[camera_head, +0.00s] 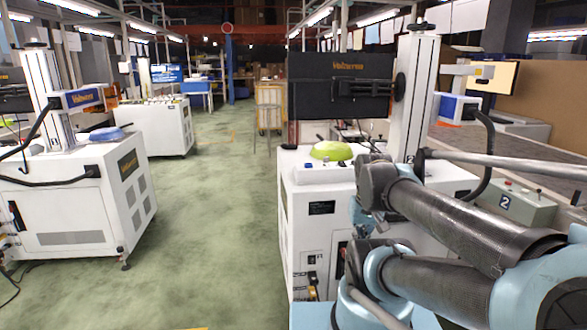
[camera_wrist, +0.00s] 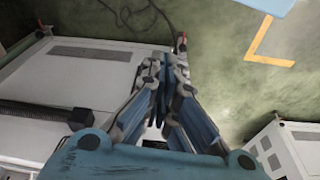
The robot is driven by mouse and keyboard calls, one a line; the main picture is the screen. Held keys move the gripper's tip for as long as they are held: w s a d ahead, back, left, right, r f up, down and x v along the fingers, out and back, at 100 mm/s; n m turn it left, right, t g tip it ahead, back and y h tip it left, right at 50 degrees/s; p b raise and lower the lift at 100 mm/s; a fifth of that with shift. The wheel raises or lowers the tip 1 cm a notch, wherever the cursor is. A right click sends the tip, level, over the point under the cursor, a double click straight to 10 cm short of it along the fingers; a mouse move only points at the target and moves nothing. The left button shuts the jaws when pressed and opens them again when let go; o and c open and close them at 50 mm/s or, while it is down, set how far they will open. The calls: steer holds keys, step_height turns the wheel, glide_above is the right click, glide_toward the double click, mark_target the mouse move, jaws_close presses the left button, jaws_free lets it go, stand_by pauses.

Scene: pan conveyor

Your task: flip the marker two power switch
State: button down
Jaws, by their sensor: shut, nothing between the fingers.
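The white marker two cabinet (camera_head: 300,215) stands right of centre in the head view, with a "2" on its upright column (camera_head: 411,130). Its front carries a small panel of dark switch-like parts (camera_head: 312,258) with a yellow-and-black fitting (camera_head: 312,279) below. Which part is the power switch is too small to tell. My arm covers the cabinet's right side. My gripper (camera_wrist: 167,62) shows in the wrist view, its fingers drawn together and empty, pointing down over the floor beside a white cabinet (camera_wrist: 90,70). I cannot make out the gripper in the head view.
A grey-green box marked "2" (camera_head: 522,208) sits at the right. A lime-green object (camera_head: 331,151) lies on the cabinet top. Another white machine (camera_head: 70,200) stands left, with clear green floor (camera_head: 215,230) between. A dark cable (camera_wrist: 150,15) lies on the floor.

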steer(key=shift+r, duration=0.1)
step_height(320, 180, up, 35)
steer(key=m, duration=1.6)
glide_above(342, 164)
steer(key=d, duration=0.2)
steer(key=shift+s+a+r+g, duration=0.1)
steer(key=shift+s+g, duration=0.2)
steer(key=shift+g, duration=0.1)
steer(key=w+f, duration=0.1)
steer(key=f, duration=0.7)
steer(key=w+f, duration=0.1)
steer(key=f, duration=1.5)
steer(key=shift+w+a, duration=0.25)
steer(key=shift+w, duration=0.15)
